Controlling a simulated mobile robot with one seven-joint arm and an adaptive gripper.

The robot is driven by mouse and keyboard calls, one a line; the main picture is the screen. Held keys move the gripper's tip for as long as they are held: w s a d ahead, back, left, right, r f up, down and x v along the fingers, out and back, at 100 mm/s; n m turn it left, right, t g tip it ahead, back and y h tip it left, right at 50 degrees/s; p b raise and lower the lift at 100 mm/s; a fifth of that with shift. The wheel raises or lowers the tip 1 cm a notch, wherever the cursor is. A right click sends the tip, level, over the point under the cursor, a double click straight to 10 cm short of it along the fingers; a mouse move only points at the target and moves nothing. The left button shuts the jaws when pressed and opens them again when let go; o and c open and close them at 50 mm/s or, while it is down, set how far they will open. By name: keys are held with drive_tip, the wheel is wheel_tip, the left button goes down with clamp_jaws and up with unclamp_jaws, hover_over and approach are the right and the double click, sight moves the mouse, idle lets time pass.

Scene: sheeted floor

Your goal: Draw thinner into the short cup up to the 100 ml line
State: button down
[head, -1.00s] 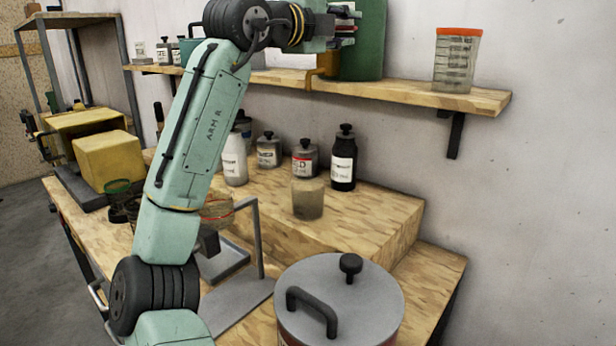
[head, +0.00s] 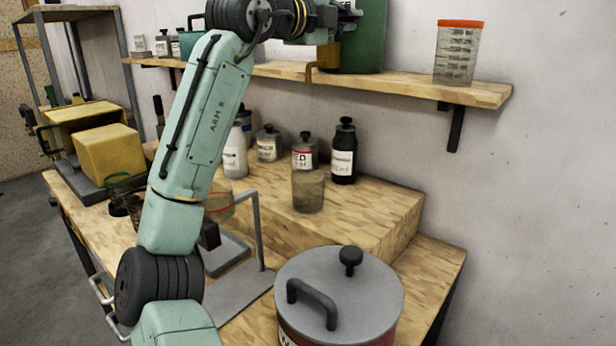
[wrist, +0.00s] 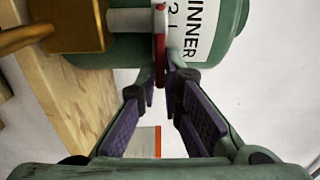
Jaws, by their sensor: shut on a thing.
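The green thinner can (head: 364,35) stands on the wall shelf; its label partly reads "INNER" in the wrist view (wrist: 200,22). A brass tap (head: 325,57) hangs over the shelf's front edge and also shows in the wrist view (wrist: 75,22). My gripper (wrist: 163,90) is at the tap, its purple pads closed on the red-and-white tap lever (wrist: 160,45). In the head view my gripper (head: 347,12) is at the top edge, partly hidden. A short clear cup (head: 308,192) stands upright on the wooden step below the tap. Its liquid level and marks are unreadable.
A tall graduated cup (head: 457,55) with an orange rim stands on the shelf at right. Several bottles, including a black one (head: 343,155), stand behind the short cup. A large lidded pot (head: 335,290) is in front. A red-banded cup (head: 220,203) is partly behind my arm.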

drive_tip(key=shift+d+f, duration=0.1)
idle(0.3)
drive_tip(key=shift+w+d+n+t+y+b, duration=0.2)
drive_tip(key=shift+n+t+y+b, duration=0.25)
drive_tip(key=shift+n+t+y, duration=0.35)
drive_tip(key=shift+y, duration=0.3)
drive_tip(key=shift+d+y, duration=0.1)
drive_tip(key=shift+y, duration=0.2)
drive_tip(key=shift+r+n+y, duration=0.25)
drive_tip(key=shift+n+y, duration=0.25)
drive_tip(key=shift+n, duration=0.1)
drive_tip(key=shift+t, duration=0.3)
